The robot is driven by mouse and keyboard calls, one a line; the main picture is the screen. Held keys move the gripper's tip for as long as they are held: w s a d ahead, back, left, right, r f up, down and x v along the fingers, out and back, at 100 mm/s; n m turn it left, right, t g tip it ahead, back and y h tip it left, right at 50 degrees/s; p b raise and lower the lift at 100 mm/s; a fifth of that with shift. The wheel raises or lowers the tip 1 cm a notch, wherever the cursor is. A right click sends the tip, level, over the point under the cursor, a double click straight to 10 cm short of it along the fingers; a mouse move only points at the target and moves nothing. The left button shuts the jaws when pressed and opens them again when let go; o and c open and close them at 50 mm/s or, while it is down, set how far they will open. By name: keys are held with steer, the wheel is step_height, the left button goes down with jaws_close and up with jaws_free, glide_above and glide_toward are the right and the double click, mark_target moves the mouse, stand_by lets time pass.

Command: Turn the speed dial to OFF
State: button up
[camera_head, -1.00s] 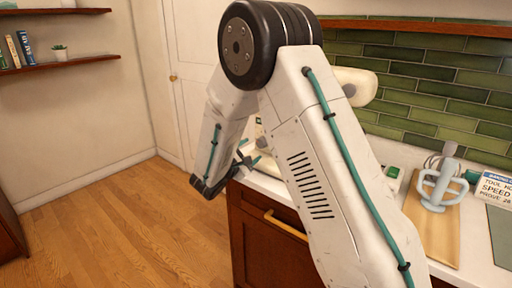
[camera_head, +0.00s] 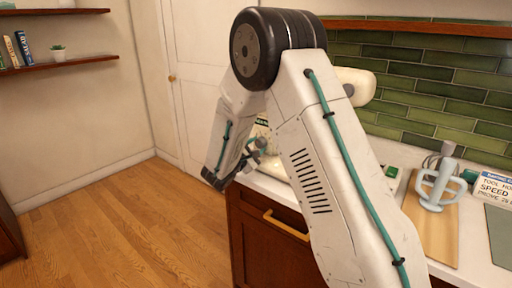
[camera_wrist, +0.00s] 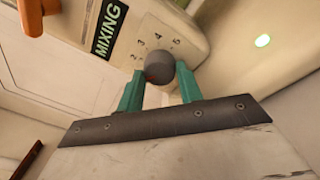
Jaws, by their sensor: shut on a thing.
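The speed dial is a dark grey round knob (camera_wrist: 160,66) on the cream mixer's side (camera_wrist: 195,40), with small printed numbers around its upper side. A reddish spot shows at its lower left; I cannot read its setting. My gripper's (camera_wrist: 160,82) two teal fingers are shut on the dial, one at each side of it. In the head view my gripper (camera_head: 256,150) is at the mixer, left of my upper arm. The mixer's rounded cream head (camera_head: 356,84) shows behind my arm, which hides much of its body.
A "MIXING" label (camera_wrist: 107,28) and an orange knob or lever (camera_wrist: 32,14) are nearby.

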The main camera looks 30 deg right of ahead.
steer(key=shift+r, duration=0.1)
steer(key=n, duration=0.3)
steer(key=shift+w+r, duration=0.1)
steer(key=shift+a+r+n+g+y, duration=0.1)
steer(key=shift+n+g+y, duration=0.25)
steer(key=shift+n, duration=1.55)
steer(key=shift+w, duration=0.1)
steer(key=o, duration=1)
steer(key=v, duration=0.8)
